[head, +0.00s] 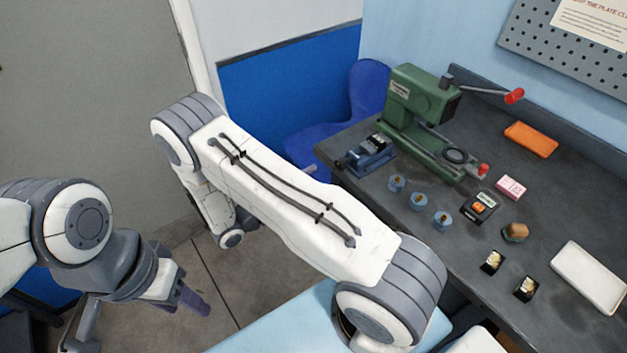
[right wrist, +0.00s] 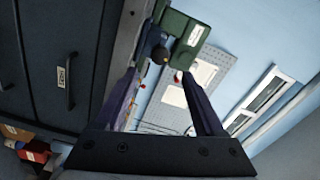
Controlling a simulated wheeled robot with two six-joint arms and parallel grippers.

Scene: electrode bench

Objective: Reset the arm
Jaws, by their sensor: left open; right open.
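My left gripper (head: 190,299) is low at the left in the head view, over the floor and away from the bench. Its dark purple fingers are seen partly edge-on, and nothing shows between them. My right arm (head: 300,205) crosses the middle of the head view, and its forearm hides most of its gripper there. In the right wrist view my right gripper (right wrist: 158,76) is open, with its two purple fingers spread and nothing held between them.
The dark bench (head: 400,235) on the right carries a green press (head: 420,105), a blue vise (head: 366,156), several blue cylinders, an orange tray (head: 531,139) and a white tray (head: 590,277). A blue chair (head: 340,115) stands behind my right arm. Drawers (right wrist: 65,60) show in the right wrist view.

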